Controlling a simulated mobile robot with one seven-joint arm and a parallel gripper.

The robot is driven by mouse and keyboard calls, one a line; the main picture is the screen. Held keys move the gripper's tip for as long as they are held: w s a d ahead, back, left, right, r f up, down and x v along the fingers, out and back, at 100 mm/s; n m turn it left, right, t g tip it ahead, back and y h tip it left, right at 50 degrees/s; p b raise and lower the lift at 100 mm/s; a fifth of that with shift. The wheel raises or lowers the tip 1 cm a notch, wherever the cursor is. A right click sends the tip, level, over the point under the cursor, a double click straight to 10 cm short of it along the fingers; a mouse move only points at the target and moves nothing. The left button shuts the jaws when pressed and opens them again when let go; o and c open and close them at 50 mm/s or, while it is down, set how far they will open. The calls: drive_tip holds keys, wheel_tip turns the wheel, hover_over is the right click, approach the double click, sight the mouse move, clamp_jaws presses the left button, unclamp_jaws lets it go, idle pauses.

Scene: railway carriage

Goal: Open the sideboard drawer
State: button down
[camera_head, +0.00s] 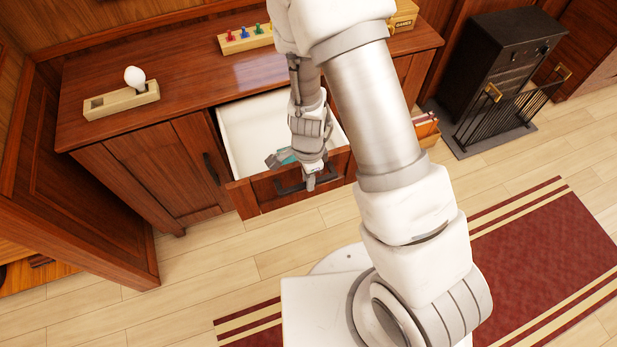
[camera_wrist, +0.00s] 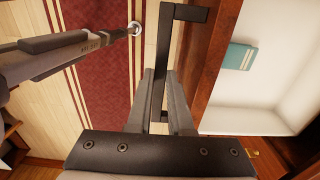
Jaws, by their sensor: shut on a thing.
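The sideboard (camera_head: 180,68) is dark reddish wood and stands against the wall. Its drawer (camera_head: 240,125) is pulled well out, and its white inside shows. The drawer also shows in the wrist view (camera_wrist: 270,110). My gripper (camera_head: 309,183) is at the drawer front and shut on the black bar handle (camera_head: 288,187). In the wrist view the handle (camera_wrist: 166,60) runs between the two fingers of my gripper (camera_wrist: 162,85). A small teal item (camera_wrist: 239,55) lies in the drawer. My arm hides part of the drawer's right side in the head view.
On the sideboard top are a wooden block with a white bulb (camera_head: 134,78), a rack of coloured pegs (camera_head: 245,38) and a yellow box (camera_head: 403,15). A black heater (camera_head: 495,70) with a low rail stands right.

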drive_tip(key=c, duration=1.1)
unclamp_jaws()
wheel_tip(320, 180, up, 18)
drive_tip(key=p, duration=0.5)
drive_tip(key=shift+f, duration=0.25)
drive_tip(key=shift+r, duration=0.1)
drive_tip(key=s+d+r+n+t, duration=0.2)
drive_tip(key=r+n, duration=0.3)
drive_tip(key=r, duration=0.3)
drive_tip(key=s+d+r+n+t, duration=0.1)
drive_tip(key=s+d+r+n, duration=0.3)
drive_tip(key=r, duration=0.4)
drive_tip(key=s+d+r+n+t, duration=0.2)
drive_tip(key=s+d+r+n, duration=0.2)
drive_tip(key=r, duration=0.4)
drive_tip(key=shift+s+r+n+t, duration=0.3)
drive_tip(key=shift+n, duration=0.6)
